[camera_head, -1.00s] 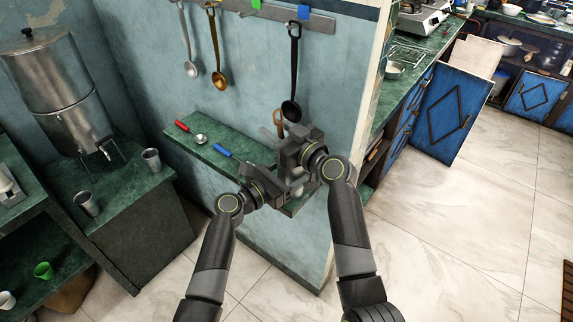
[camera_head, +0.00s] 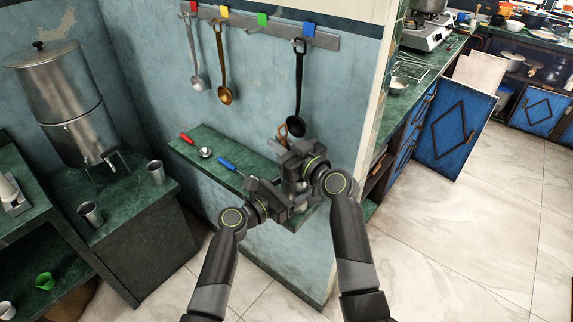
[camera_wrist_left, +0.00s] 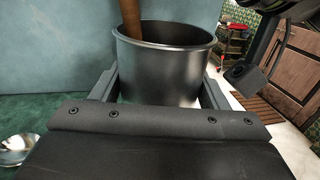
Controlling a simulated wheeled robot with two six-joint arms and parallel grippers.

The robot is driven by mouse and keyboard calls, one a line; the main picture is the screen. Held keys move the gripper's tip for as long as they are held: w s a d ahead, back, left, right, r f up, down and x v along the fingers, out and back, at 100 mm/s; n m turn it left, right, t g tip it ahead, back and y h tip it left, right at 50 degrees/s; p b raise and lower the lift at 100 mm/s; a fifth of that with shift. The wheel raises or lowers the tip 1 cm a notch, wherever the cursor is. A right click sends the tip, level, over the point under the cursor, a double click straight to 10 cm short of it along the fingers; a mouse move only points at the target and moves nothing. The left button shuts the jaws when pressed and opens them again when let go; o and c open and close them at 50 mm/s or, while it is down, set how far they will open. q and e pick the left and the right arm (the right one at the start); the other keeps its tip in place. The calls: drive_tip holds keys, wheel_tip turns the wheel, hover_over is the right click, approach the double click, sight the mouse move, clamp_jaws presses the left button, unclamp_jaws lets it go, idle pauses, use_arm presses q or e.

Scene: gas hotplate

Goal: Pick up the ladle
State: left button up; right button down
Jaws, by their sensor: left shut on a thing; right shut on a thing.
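Three ladles hang from the wall rack in the head view: a silver one (camera_head: 195,60), a copper-coloured one (camera_head: 222,68) and a black one (camera_head: 299,90). My left gripper (camera_head: 285,192) is at the right part of the green shelf. In the left wrist view its fingers (camera_wrist_left: 160,92) are shut around a grey metal pot (camera_wrist_left: 165,65). A brown wooden handle (camera_wrist_left: 131,22) stands up in the pot and also shows in the head view (camera_head: 282,133). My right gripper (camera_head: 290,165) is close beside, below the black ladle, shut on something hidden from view.
On the green shelf (camera_head: 215,137) lie a red-handled ladle (camera_head: 205,152) and a blue-handled utensil (camera_head: 227,164). A metal urn (camera_head: 70,100) and cups (camera_head: 156,172) stand on the left counter. The floor at right is open, beyond the wall's end.

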wheel_tip(320, 180, up, 28)
idle(0.3)
use_arm(q)
drive_tip(key=o, duration=1.1)
